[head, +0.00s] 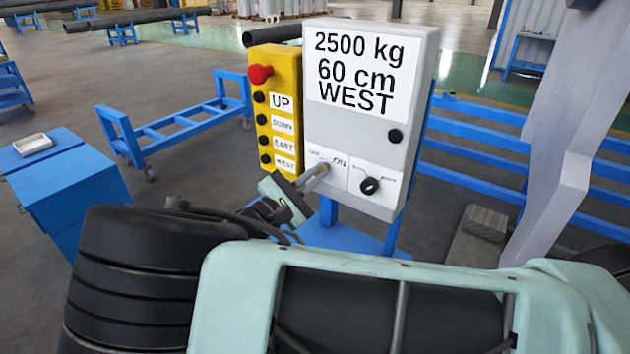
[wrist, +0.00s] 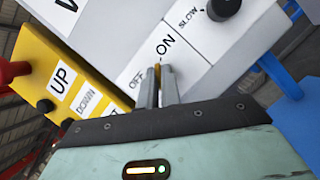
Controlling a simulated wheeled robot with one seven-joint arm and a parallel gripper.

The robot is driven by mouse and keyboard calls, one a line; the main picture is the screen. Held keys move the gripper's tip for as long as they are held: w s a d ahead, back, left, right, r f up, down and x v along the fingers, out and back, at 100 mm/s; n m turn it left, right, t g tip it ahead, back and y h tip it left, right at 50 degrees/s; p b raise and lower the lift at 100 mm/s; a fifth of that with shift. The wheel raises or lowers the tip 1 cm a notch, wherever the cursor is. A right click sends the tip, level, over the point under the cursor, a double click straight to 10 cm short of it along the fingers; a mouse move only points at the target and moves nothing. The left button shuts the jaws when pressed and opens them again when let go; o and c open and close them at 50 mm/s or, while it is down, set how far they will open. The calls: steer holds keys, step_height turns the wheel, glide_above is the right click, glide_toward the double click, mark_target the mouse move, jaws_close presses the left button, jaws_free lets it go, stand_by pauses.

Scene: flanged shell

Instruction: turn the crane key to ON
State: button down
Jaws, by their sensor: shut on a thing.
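The grey control box (head: 372,120) stands upright, with a key panel low on its front marked OFF and ON; both labels show in the wrist view on this panel (wrist: 165,45). My gripper (head: 324,169) reaches this panel from the lower left. In the wrist view its two fingers (wrist: 158,80) are closed together at the switch, just below and between OFF and ON. A thin brownish-yellow sliver of the key (wrist: 157,72) shows between the fingertips. The rest of the key is hidden by the fingers, so I cannot tell its exact angle.
A black speed knob (head: 369,186) sits right of the key panel. A yellow pendant (head: 272,110) with a red stop button (head: 260,73) and several black buttons adjoins the box's left side. Blue rails (head: 470,185) run behind; a blue cabinet (head: 75,185) stands at left.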

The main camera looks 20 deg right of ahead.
steer(key=shift+m+g, duration=0.4)
steer(key=shift+m, duration=0.4)
steer(key=c, duration=1.6)
jaws_free()
steer(key=shift+a+b, duration=0.1)
steer(key=shift+b, duration=0.2)
steer(key=b+v, duration=0.5)
steer(key=v, duration=1.2)
steer(key=shift+a, duration=0.2)
